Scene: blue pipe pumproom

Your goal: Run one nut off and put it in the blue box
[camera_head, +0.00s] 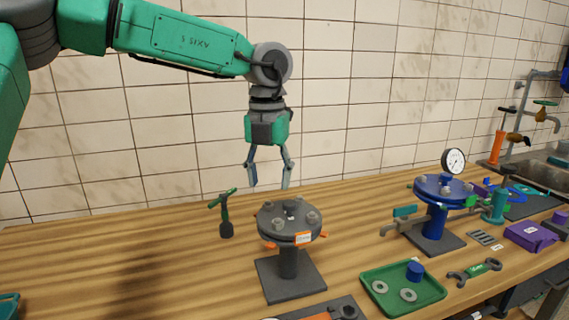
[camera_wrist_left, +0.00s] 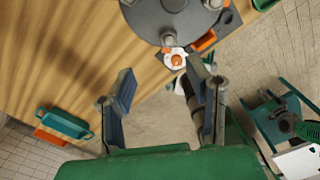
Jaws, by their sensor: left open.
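A dark grey round flange (camera_head: 288,236) stands on a pedestal with a square base on the bench, with several grey nuts on top, one at its front left (camera_head: 278,225). In the left wrist view the flange (camera_wrist_left: 182,17) fills the top centre, with a nut (camera_wrist_left: 168,39) near its edge. My left gripper (camera_head: 269,186) hangs above the flange, fingers down, open and empty; its fingers also show in the left wrist view (camera_wrist_left: 162,88). A teal-blue box (camera_wrist_left: 65,123) is at lower left there; its edge shows in the head view (camera_head: 9,304). My right gripper is not in view.
A green-handled tool (camera_head: 225,213) stands left of the flange. A green tray (camera_head: 403,288) holds rings and a blue cylinder. A blue flange (camera_head: 443,188) with a gauge, a wrench (camera_head: 474,272) and a purple box (camera_head: 530,236) are at right. The bench's left part is clear.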

